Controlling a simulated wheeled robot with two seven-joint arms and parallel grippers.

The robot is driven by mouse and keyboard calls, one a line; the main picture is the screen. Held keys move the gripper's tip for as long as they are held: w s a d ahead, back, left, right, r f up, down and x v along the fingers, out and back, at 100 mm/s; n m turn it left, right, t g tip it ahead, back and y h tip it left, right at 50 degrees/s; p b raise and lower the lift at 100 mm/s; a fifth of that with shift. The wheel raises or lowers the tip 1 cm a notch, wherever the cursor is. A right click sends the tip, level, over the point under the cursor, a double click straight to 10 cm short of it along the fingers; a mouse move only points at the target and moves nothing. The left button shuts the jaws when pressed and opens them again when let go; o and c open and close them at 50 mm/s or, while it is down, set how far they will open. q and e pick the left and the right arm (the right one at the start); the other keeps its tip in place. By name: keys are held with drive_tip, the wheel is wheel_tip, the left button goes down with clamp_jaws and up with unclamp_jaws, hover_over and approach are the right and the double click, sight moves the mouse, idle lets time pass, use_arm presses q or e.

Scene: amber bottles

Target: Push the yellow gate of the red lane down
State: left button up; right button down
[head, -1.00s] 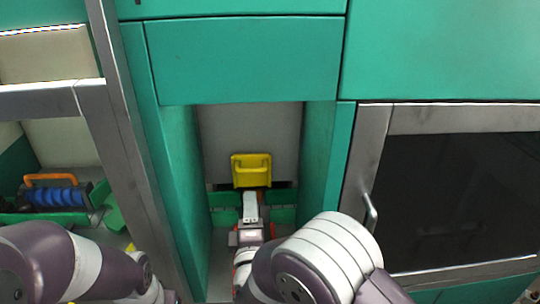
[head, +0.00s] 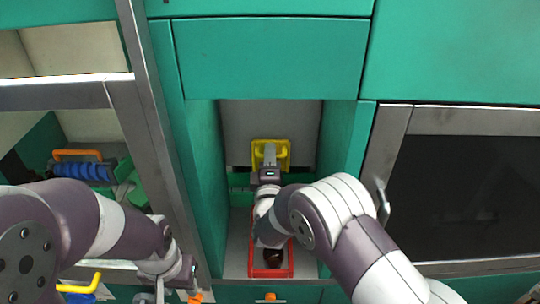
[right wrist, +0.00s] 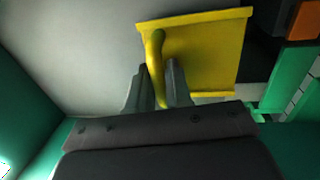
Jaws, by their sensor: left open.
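The yellow gate (head: 285,155) stands upright at the back of the green-walled recess; it also fills the upper middle of the right wrist view (right wrist: 205,60). Its handle bar passes between the fingers of my right gripper (right wrist: 158,85), which look closed on it. In the head view my right gripper (head: 270,155) covers the gate's middle. The red lane (head: 252,255) shows as a red frame on the recess floor, partly hidden by my right arm. A dark brown bottle (head: 273,258) is inside its front end. My left gripper (head: 163,290) is low at the left, open, partly cut off.
Green walls (head: 205,180) flank the narrow recess. At the left, a shelf holds a blue ribbed item with an orange handle (head: 78,155). A yellow handle (head: 80,288) shows at bottom left. A dark-windowed door with a metal handle (head: 382,200) is at the right.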

wheel_tip(320, 180, down, 4)
drive_tip(key=b, duration=0.3)
drive_tip(key=shift+f+b, duration=0.15)
drive_tip(key=shift+b, duration=0.2)
drive_tip(key=c, duration=1.2)
unclamp_jaws()
drive_tip(key=shift+s+a, duration=0.1)
drive_tip(key=shift+s, duration=0.05)
drive_tip(key=s+f+b, duration=0.2)
drive_tip(key=s+b, duration=0.2)
drive_tip(key=s, duration=0.8)
drive_tip(key=shift+s, duration=0.25)
